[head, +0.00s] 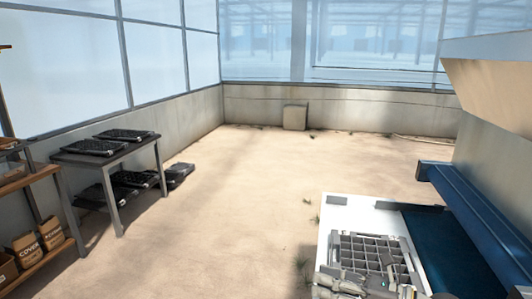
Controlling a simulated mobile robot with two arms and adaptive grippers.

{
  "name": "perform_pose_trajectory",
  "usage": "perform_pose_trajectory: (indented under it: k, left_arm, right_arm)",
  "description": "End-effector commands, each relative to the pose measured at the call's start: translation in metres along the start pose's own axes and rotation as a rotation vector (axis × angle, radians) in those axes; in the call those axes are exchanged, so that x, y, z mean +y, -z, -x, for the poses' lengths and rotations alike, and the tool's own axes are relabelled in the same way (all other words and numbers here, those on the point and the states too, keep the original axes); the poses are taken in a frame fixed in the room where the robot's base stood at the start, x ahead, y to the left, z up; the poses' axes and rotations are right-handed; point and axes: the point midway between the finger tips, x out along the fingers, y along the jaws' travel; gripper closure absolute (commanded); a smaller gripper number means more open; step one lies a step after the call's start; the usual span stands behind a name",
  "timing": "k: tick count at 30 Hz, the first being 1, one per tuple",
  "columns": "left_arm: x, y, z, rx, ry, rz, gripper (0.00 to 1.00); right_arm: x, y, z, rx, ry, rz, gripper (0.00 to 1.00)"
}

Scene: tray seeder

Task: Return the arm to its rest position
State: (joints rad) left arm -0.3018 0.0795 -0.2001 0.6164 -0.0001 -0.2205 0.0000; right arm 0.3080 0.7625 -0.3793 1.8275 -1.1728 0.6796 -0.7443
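The tray lies on a white surface (338,212) beside the blue bed of the seeder.
The seeder's blue rail (470,212) and beige housing (497,90) stand at the right. A dark table (112,150) with black trays stands at the left, near a wooden shelf (32,178) with brown bags. The sandy floor (225,205) between is clear.

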Motion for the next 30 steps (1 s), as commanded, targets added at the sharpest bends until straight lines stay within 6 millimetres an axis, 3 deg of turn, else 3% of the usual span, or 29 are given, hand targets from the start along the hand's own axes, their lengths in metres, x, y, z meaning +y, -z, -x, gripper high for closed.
perform_pose_trajectory:
  k: [3,7,10,13,17,20,24,30]
  left_arm:
    - [0.000,0.000,0.000,0.001,0.000,0.000,0.60]
    - [0.000,0.001,0.000,0.001,0.000,0.000,0.60]
    - [0.000,0.001,0.000,0.002,0.000,0.000,0.60]
    - [0.000,0.002,0.000,0.004,0.000,0.000,0.60]
    - [0.000,0.004,0.000,0.007,0.000,0.000,0.60]
    - [0.000,0.005,0.000,0.008,0.000,0.000,0.60]
    - [0.000,0.005,0.000,0.008,0.000,0.000,0.60]
    - [0.000,0.005,0.000,0.008,0.000,0.000,0.60]
  right_arm:
    - [0.011,-0.025,-0.006,-0.261,0.036,-0.266,0.72]
    - [0.003,-0.041,0.007,-0.520,0.103,-0.585,0.72]
    - [-0.012,-0.037,0.026,-0.702,0.173,-0.846,0.72]
    - [-0.029,-0.018,0.050,-0.869,0.261,-1.116,0.72]
    - [-0.044,0.030,0.082,-1.063,0.405,-1.470,0.72]
    - [-0.045,0.081,0.105,-1.193,0.544,-1.737,0.72]
    - [-0.023,0.158,0.133,-1.338,0.775,-2.085,0.72]
    - [0.031,0.237,0.156,-1.442,1.086,-2.413,0.72]
